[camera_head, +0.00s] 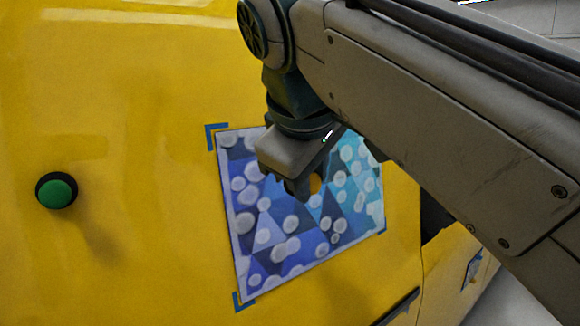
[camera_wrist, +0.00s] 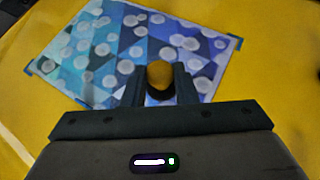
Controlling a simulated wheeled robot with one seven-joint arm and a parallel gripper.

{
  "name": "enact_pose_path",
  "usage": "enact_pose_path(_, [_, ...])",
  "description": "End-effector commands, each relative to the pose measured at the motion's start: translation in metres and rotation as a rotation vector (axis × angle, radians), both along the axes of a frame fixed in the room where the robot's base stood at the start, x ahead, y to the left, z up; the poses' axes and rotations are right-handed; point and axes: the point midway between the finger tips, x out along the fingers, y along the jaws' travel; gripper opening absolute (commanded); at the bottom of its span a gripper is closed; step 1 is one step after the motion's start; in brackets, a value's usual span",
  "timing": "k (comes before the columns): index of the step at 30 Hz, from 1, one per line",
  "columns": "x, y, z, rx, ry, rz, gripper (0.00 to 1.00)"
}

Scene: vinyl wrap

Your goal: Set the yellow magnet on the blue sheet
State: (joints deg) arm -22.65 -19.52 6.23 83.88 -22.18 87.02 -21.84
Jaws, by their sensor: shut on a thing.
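The blue sheet (camera_head: 270,240) has a pattern of triangles and pale round spots. It lies against the yellow car panel, inside blue corner marks. In the wrist view the sheet (camera_wrist: 112,72) spreads beyond the fingers. My gripper (camera_head: 305,185) is in front of the sheet's upper middle part and hides some of it. The yellow magnet (camera_head: 315,183) shows at my fingertips. In the wrist view the magnet (camera_wrist: 160,75) sits between the two fingers of my gripper (camera_wrist: 161,85), which are shut on it. I cannot tell whether the magnet touches the sheet.
A green magnet (camera_head: 57,192) with a dark base sits on the yellow panel (camera_head: 130,130) at the left, apart from the sheet. The panel between them is clear. A dark gap and panel edge (camera_head: 435,215) lie right of the sheet.

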Motion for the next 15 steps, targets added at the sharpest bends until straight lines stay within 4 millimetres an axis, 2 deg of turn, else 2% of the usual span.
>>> enact_pose_path(15, [0.042,0.028,-0.009,-0.001,-0.001,0.000,0.00])
